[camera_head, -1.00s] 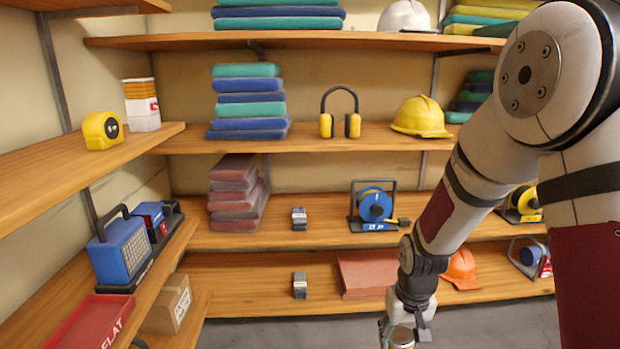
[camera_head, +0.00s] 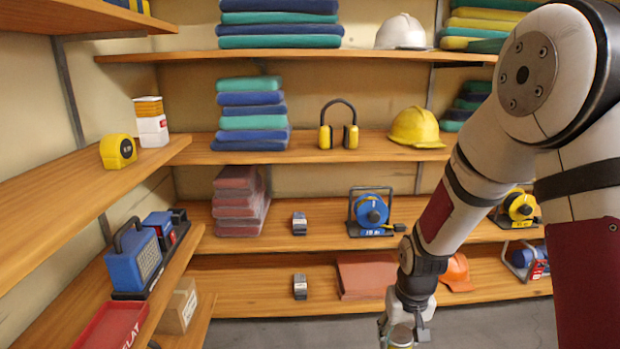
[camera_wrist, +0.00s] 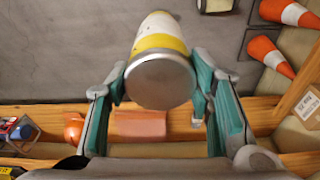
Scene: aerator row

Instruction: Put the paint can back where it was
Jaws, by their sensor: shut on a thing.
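The paint can (camera_wrist: 160,55) is a cylinder with white and yellow bands and a grey metal end, seen in the wrist view. My gripper (camera_wrist: 160,82) is shut on it, with a teal-padded finger on each side. In the head view my gripper (camera_head: 402,330) is at the bottom edge, right of centre, out in front of the lowest shelf. Only the top of the can (camera_head: 400,337) shows there, cut off by the picture's edge. The can is held in the air over the grey floor.
The left shelf holds a yellow tape measure (camera_head: 118,151) and a white-orange container stack (camera_head: 151,121). The lowest back shelf (camera_head: 240,284) has bare room at left. Orange cones (camera_wrist: 270,53) stand on the floor.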

